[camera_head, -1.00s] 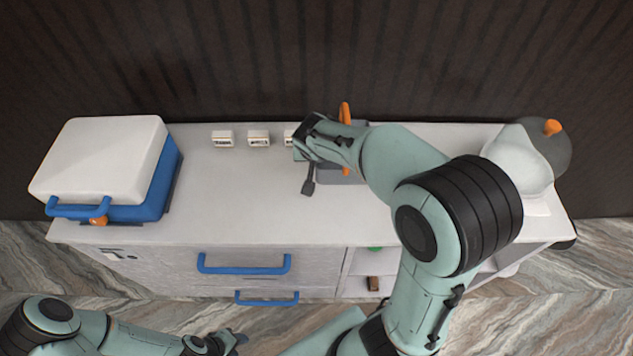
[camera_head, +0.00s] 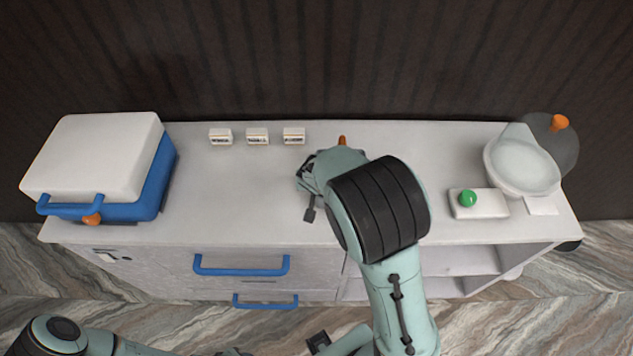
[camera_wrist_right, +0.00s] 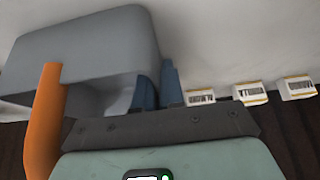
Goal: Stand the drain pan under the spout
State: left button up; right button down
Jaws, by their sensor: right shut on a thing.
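The grey pan (camera_wrist_right: 90,45) with an orange upright handle (camera_wrist_right: 45,120) fills the left of the right wrist view. My right gripper (camera_wrist_right: 157,88) is shut on its side wall. In the head view my right arm hides nearly all of the pan; the orange handle's tip (camera_head: 342,140) shows behind it. An orange spout (camera_head: 92,219) sits low on the front of the blue box with a white lid (camera_head: 95,150), at the counter's left end. My left gripper (camera_head: 235,352) is barely in view at the bottom edge; its fingers cannot be made out.
Several small white labelled blocks, such as this one (camera_head: 257,136), stand along the back. A white box with a green knob (camera_head: 467,199) and a white bowl-shaped device (camera_head: 522,166) are at right. The counter (camera_head: 235,200) is clear between the blue box and my right arm.

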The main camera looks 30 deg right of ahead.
jog(key=shift+w, duration=0.1)
jog(key=shift+f, duration=0.25)
jog(key=c, duration=1.2)
grip_release()
jog(key=shift+r, duration=0.15)
jog(key=shift+c, duration=0.2)
